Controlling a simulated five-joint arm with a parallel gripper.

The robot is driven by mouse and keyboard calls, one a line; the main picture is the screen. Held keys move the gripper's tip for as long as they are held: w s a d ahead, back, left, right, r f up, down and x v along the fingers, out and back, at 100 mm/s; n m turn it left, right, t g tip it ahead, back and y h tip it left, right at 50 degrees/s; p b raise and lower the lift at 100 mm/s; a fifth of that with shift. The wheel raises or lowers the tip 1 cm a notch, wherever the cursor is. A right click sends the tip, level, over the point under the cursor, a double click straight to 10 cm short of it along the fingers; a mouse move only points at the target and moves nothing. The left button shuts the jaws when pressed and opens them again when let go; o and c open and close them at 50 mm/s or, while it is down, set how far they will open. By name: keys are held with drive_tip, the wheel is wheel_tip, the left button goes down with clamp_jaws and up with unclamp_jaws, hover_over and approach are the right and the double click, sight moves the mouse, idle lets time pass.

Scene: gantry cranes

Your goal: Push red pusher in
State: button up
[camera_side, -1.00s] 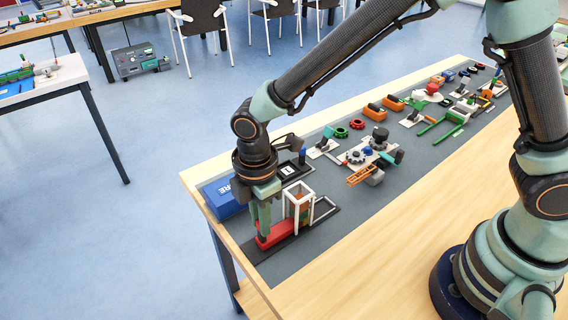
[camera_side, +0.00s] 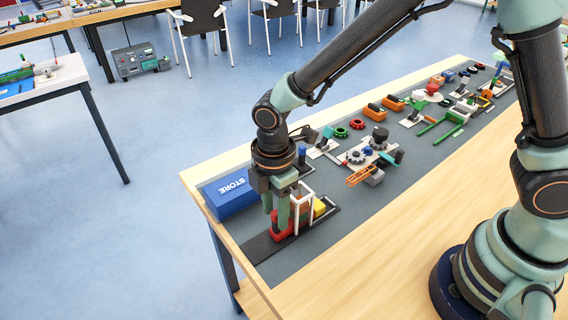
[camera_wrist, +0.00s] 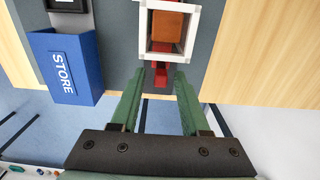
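The red pusher (camera_side: 279,231) lies on a dark base, with its body up against the white frame. It also shows in the wrist view as a red strip (camera_wrist: 160,78) below the frame. My gripper (camera_side: 276,222) is over the pusher, fingers pointing down. In the wrist view its two green fingers (camera_wrist: 160,84) are apart, with the red strip between them and gaps at both sides; contact is not clear. The white frame (camera_side: 311,205) holds an orange block (camera_wrist: 166,27). A yellow block (camera_side: 320,208) lies on the base on the frame's far right side.
A blue STORE bin (camera_side: 228,195) stands left of the frame, near the table's corner. Gear and lever parts (camera_side: 358,158) lie farther along the grey mat. The wooden strip in front of the mat is clear.

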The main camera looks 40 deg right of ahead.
idle(0.3)
drive_tip(key=shift+r, duration=3.5)
drive_tip(key=shift+d+r, duration=0.25)
drive_tip(key=shift+d, duration=0.05)
drive_tip(key=s+d+r+m+t, duration=0.2)
drive_tip(key=d+r+m, duration=0.3)
drive_tip(key=d+m, duration=0.4)
drive_tip(key=s+d+r+m+t, duration=0.3)
drive_tip(key=d+r+m, duration=0.3)
drive_tip(key=d+m, duration=0.3)
drive_tip(key=d, duration=0.2)
drive_tip(key=shift+d+r+t, duration=0.25)
drive_tip(key=shift+d+t, duration=0.05)
